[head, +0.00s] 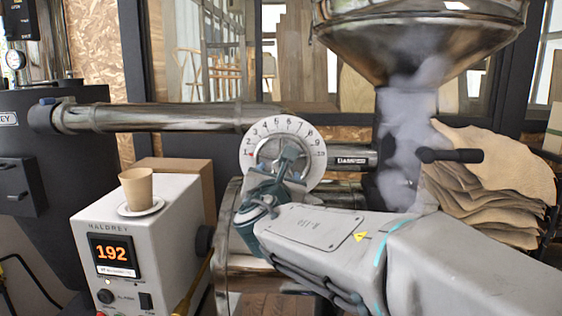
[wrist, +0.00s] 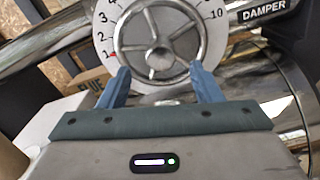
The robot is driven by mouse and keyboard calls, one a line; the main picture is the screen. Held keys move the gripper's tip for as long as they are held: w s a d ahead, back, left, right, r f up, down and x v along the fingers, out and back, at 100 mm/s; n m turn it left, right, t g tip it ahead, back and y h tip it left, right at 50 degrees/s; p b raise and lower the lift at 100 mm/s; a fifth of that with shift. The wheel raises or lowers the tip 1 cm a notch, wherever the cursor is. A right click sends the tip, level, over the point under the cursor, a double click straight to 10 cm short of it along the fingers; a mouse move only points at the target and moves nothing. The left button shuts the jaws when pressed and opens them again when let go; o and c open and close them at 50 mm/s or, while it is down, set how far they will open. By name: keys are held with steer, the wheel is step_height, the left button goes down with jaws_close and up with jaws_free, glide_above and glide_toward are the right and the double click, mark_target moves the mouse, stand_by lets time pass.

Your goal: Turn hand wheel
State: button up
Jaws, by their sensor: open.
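The hand wheel (wrist: 157,29) is a silver spoked wheel with a round hub, in front of a white numbered dial (head: 248,157). In the head view the wheel (head: 268,149) is partly hidden behind my gripper. My gripper (wrist: 158,85) is open, its two blue fingers apart in front of the wheel's lower part, one toward each side. Nothing is held between them. In the head view my gripper (head: 289,163) overlaps the dial. I cannot tell whether the fingers touch the rim. A red mark (wrist: 113,54) shows near the number 1.
A grey control box (head: 150,245) reading 192 stands at left, with a paper cup (head: 137,187) on a saucer on top. A horizontal metal pipe (head: 160,117) runs left of the dial. A hopper (head: 420,40) and stacked sacks (head: 490,185) are at right.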

mark_target(280, 166)
steer(key=w+p, duration=0.1)
steer(key=w, duration=0.6)
steer(key=shift+d, duration=0.15)
jaws_close()
steer(key=shift+f, duration=0.1)
